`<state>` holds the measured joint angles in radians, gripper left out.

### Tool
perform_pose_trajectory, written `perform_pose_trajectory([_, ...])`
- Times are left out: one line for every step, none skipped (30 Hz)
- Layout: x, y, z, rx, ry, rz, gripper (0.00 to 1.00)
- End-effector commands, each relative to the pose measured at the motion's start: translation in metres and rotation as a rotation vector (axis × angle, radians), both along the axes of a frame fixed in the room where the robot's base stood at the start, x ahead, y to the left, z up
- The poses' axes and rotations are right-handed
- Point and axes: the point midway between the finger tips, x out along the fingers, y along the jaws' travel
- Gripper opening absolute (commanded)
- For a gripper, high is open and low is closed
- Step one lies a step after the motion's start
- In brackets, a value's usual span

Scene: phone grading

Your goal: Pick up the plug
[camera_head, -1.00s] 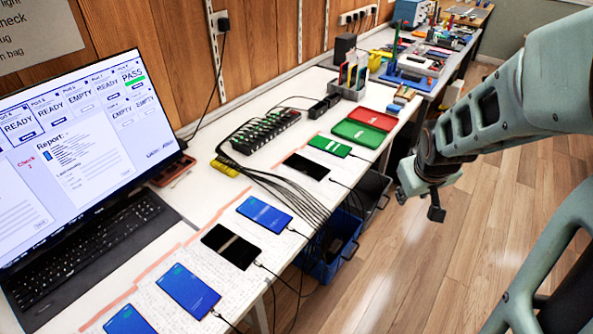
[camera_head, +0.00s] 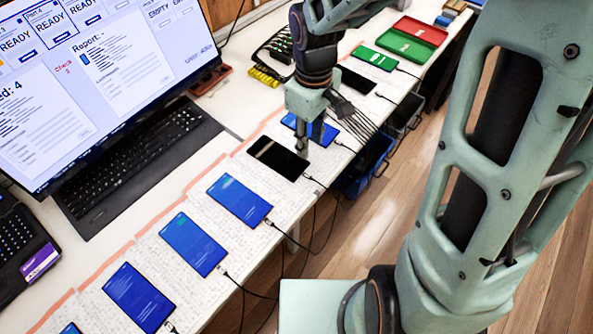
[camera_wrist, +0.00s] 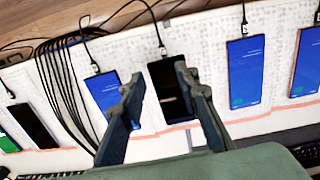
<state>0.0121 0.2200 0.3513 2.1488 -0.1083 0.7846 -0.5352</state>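A row of phones lies on the white desk, several with a cable plug at the edge. My gripper (camera_head: 303,148) is over the row, beside a phone with a dark screen (camera_head: 277,158). That phone's plug (camera_head: 308,178) sits at its right end, on a dark cable. In the wrist view my gripper (camera_wrist: 158,76) is open and empty, its two fingers apart over the dark phone (camera_wrist: 166,92). The plug (camera_wrist: 162,51) shows just beyond the fingertips at the phone's end. Which plug the task means cannot be told.
Blue-screened phones (camera_head: 240,200) lie on both sides of the dark one, close together on paper sheets. Loose cables (camera_head: 330,215) hang over the desk edge. A bundle of cables (camera_wrist: 60,75) lies left in the wrist view.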

Motion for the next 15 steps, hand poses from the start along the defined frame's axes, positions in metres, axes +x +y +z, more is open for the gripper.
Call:
perform_pose_trajectory([-0.001,0.001,-0.004,0.000,0.006,0.004,0.29])
perform_pose_trajectory([-0.002,0.001,-0.007,-0.001,0.008,0.006,0.29])
perform_pose_trajectory([-0.002,0.001,-0.013,-0.001,0.009,0.007,0.29])
perform_pose_trajectory([-0.003,0.001,-0.018,-0.002,0.011,0.007,0.29])
perform_pose_trajectory([-0.003,0.001,-0.023,-0.001,0.011,0.008,0.29])
perform_pose_trajectory([-0.003,0.001,-0.030,-0.001,0.011,0.008,0.29])
perform_pose_trajectory([-0.003,0.001,-0.035,0.000,0.010,0.008,0.29])
perform_pose_trajectory([-0.003,0.001,-0.040,0.000,0.010,0.007,0.29])
perform_pose_trajectory([-0.003,0.001,-0.045,-0.001,0.009,0.007,0.29])
perform_pose_trajectory([-0.003,0.001,-0.048,-0.001,0.008,0.007,0.29])
perform_pose_trajectory([-0.003,0.001,-0.051,-0.001,0.008,0.008,0.29])
perform_pose_trajectory([-0.003,0.001,-0.054,-0.001,0.008,0.008,0.29])
perform_pose_trajectory([-0.003,0.001,-0.055,-0.001,0.008,0.007,0.29])
perform_pose_trajectory([-0.003,0.001,-0.057,0.000,0.006,0.007,0.29])
perform_pose_trajectory([-0.003,0.001,-0.060,0.000,0.006,0.007,0.29])
